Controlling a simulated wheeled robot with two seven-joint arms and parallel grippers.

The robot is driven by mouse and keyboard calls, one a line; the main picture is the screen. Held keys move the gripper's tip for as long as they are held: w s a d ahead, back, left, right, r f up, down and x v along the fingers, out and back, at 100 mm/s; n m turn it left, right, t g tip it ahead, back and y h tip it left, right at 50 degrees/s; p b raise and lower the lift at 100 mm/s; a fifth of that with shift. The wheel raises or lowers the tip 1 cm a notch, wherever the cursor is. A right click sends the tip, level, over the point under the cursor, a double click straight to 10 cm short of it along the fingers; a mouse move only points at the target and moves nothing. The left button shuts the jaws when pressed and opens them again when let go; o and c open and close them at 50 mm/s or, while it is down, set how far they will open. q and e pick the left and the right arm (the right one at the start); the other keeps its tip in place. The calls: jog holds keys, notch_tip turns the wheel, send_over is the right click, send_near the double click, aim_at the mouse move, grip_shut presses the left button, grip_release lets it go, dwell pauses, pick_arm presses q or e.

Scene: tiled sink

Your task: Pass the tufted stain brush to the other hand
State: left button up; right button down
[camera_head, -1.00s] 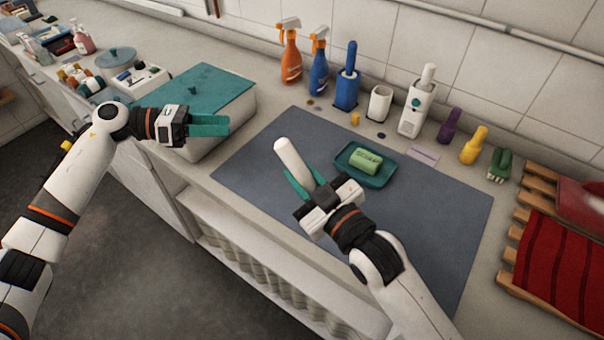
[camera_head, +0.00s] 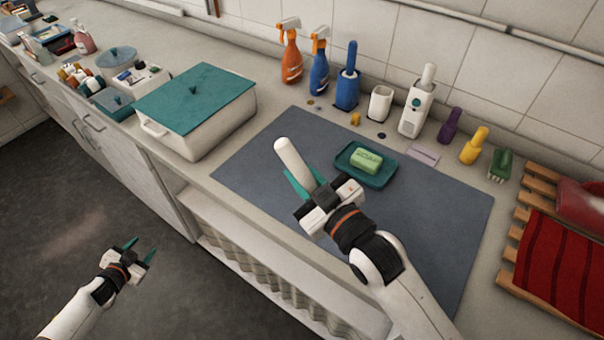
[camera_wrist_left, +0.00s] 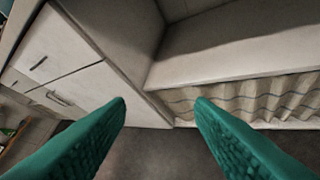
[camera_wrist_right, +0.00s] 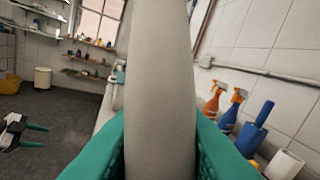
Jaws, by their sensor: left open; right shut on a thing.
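The part of the tufted stain brush that shows is a pale, thick, rounded handle (camera_head: 291,158). My right gripper (camera_head: 311,187) is shut on it above the grey-blue mat. In the right wrist view the pale handle (camera_wrist_right: 160,90) stands between the teal fingers and fills the middle. The brush's tufted end is not visible. My left gripper (camera_head: 139,252) is open and empty, low over the dark floor in front of the cabinets, far from the brush. In the left wrist view its two teal fingers (camera_wrist_left: 160,105) are apart with nothing between them.
A teal tray (camera_head: 378,178) with green soap (camera_head: 366,160) lies on the mat (camera_head: 260,150) beside the right gripper. A white box with a teal lid (camera_head: 200,92) stands left of the mat. Bottles and brushes line the wall. A curtained counter front (camera_wrist_left: 250,98) faces the left gripper.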

pick_arm(q)
jog(key=s+d+f+n+g+y, duration=0.1)
jog(key=s+d+f+n+g, duration=0.15)
jog(key=s+d+f, duration=0.5)
jog(key=s+d+f+n+g+y, duration=0.1)
jog(key=s+d+f+g, duration=0.2)
jog(key=s+f, duration=0.85)
jog(key=s+d+f+g, duration=0.2)
jog(key=s+d+f, duration=0.1)
jog(key=s+d, duration=0.4)
jog(key=s+d+f+g+h, duration=0.1)
jog(key=s+d+f+g, duration=0.2)
jog(key=s+d, duration=0.4)
jog(key=s, duration=0.5)
jog(key=shift+f+n+h, duration=0.2)
jog(key=shift+n+h, duration=0.1)
jog(key=shift+n, duration=0.05)
